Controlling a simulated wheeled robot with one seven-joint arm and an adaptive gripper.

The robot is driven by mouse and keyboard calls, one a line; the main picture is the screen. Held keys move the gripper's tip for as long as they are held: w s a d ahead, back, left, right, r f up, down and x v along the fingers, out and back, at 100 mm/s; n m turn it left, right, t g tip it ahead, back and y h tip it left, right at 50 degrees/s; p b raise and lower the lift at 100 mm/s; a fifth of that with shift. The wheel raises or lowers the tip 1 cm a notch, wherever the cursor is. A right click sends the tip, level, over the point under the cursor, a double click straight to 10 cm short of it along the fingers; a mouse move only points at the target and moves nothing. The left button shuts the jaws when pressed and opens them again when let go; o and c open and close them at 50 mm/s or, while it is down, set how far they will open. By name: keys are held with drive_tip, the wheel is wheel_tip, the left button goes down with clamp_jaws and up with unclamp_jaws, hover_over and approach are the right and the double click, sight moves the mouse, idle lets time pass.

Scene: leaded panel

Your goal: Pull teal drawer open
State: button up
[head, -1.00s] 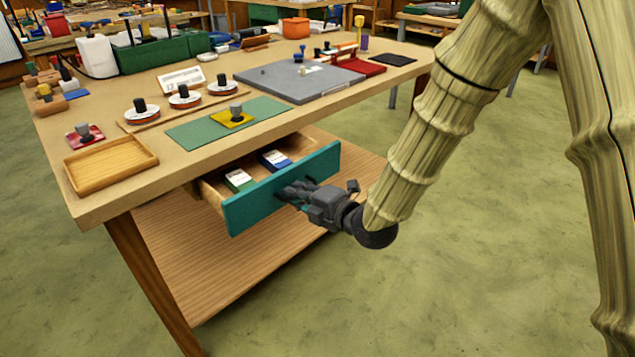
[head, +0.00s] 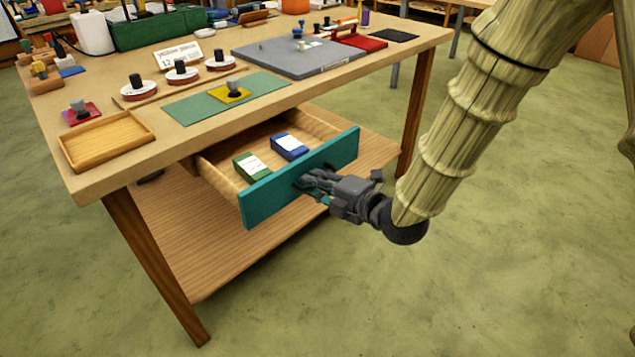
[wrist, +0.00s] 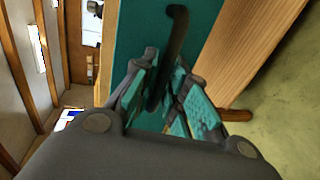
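The teal drawer (head: 263,202) under the workbench stands pulled out, with its wooden inside showing. A green-and-white box (head: 251,167) and a blue-and-white box (head: 289,147) lie in it. My gripper (head: 308,183) is at the middle of the teal front. In the wrist view, the dark bar handle (wrist: 174,55) runs down between the teal-padded fingers of my gripper (wrist: 163,90). The fingers sit close on both sides of the handle and look closed on it. The exact contact is partly hidden by the fingers.
The workbench top (head: 205,150) above carries a wooden tray (head: 107,139), a green mat (head: 205,103), and a grey board (head: 298,62). A lower wooden shelf (head: 215,255) lies beneath the drawer. The floor (head: 480,270) in front and to the right is clear.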

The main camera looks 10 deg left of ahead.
drive_tip(key=shift+o, duration=0.8)
drive_tip(key=shift+d, duration=0.1)
drive_tip(key=v, duration=1.1)
drive_tip(key=shift+s+d, duration=0.25)
drive_tip(key=shift+d, duration=0.1)
drive_tip(key=s+d+f+m+h, duration=0.1)
drive_tip(key=d+f+m+h, duration=0.3)
drive_tip(key=f, duration=0.5)
drive_tip(key=s+d+f+m+g+h, duration=0.1)
drive_tip(key=s+d+f+m, duration=0.1)
drive_tip(key=d+f+m, duration=0.45)
drive_tip(key=s+d+f+m+h, duration=0.1)
drive_tip(key=d+f+m+h, duration=0.3)
drive_tip(key=f, duration=0.6)
drive_tip(key=s+d+f+m+g+h, duration=0.1)
drive_tip(key=s+d+f+m+g, duration=0.1)
drive_tip(key=s+d+f+m, duration=0.45)
drive_tip(key=s+d+f+m+g+h, duration=0.2)
drive_tip(key=s+f+m+g, duration=0.15)
drive_tip(key=s+f, duration=0.4)
drive_tip(key=s+d+f+m+g+h, duration=0.1)
drive_tip(key=s+d+f+m+g, duration=0.1)
drive_tip(key=s+d+f+m, duration=0.5)
wheel_tip(320, 180, up, 20)
drive_tip(key=s+a+n+p, duration=0.1)
drive_tip(key=s+a+p, duration=0.1)
drive_tip(key=p, duration=1.5)
drive_tip(key=shift+a, duration=0.45)
